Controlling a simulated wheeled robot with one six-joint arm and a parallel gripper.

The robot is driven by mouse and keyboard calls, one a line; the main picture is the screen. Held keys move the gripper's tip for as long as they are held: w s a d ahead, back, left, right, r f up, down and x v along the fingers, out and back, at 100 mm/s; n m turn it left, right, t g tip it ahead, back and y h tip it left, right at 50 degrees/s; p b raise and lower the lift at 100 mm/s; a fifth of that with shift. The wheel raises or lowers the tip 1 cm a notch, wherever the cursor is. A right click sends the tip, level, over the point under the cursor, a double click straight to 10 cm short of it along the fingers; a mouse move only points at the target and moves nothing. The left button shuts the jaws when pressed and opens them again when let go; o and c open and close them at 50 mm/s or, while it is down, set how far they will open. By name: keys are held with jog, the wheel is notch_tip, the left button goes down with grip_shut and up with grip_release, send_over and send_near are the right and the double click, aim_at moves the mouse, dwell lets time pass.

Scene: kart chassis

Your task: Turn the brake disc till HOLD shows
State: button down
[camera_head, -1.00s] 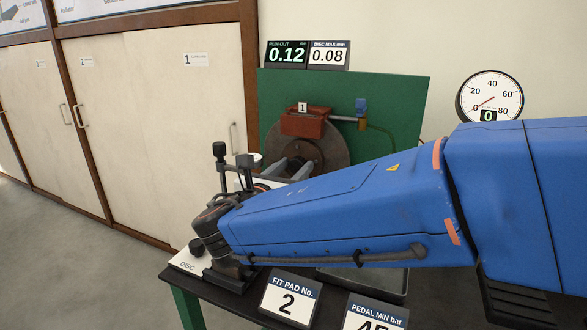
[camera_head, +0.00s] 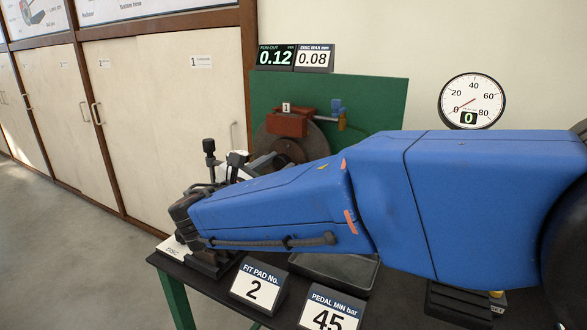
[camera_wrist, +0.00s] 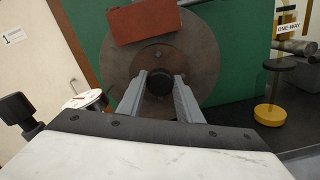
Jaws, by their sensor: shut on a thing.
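The brake disc (camera_head: 318,146) is a brown-grey round plate standing upright before a green panel. In the wrist view the disc (camera_wrist: 119,62) fills the middle, with a dark round hub (camera_wrist: 158,84) at its centre. A red-brown caliper (camera_head: 287,122) sits over its top edge, and the caliper (camera_wrist: 145,20) also shows in the wrist view. My gripper (camera_wrist: 158,80) has its two grey fingers on either side of the hub, shut on it. In the head view my blue arm hides the lower disc and most of the gripper. The RUN-OUT display (camera_head: 275,57) reads 0.12.
A DISC MAX card (camera_head: 314,58) reads 0.08. A pressure gauge (camera_head: 471,101) shows 0. Cards for FIT PAD No. 2 (camera_head: 258,284) and PEDAL MIN 45 bar (camera_head: 330,309) stand at the bench front.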

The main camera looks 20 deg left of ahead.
jog(key=m, duration=0.3)
jog(key=shift+m, duration=0.4)
jog(key=m, duration=0.3)
jog(key=shift+d+f+m, duration=0.1)
jog(key=shift+m, duration=0.2)
jog(key=m, duration=0.3)
jog(key=shift+m, duration=0.3)
jog(key=shift+f+m, duration=0.2)
jog(key=shift+m, duration=4.9)
jog(key=shift+f+m, duration=0.2)
jog(key=shift+m, duration=4.9)
jog(key=c, duration=1.3)
grip_release()
jog(key=shift+r, duration=0.1)
